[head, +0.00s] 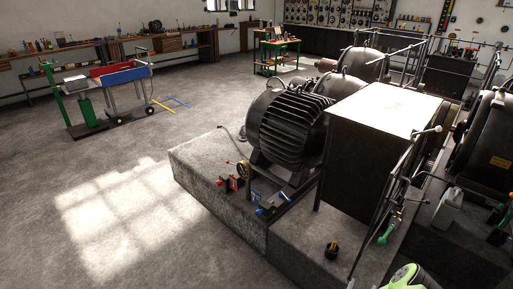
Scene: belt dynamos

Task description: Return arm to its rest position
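My gripper is not in view in the head view. A bright green and dark rounded part shows at the bottom right edge, cut off by the frame; I cannot tell whether it belongs to my arm. No fingertips show, and nothing held can be seen.
A black ribbed dynamo (290,125) stands on a concrete plinth (215,180), beside a large dark box (365,155) and metal railings (400,165). Small tools lie on the plinth edge. A trolley (122,92) stands at left. The sunlit floor (120,215) at left is clear.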

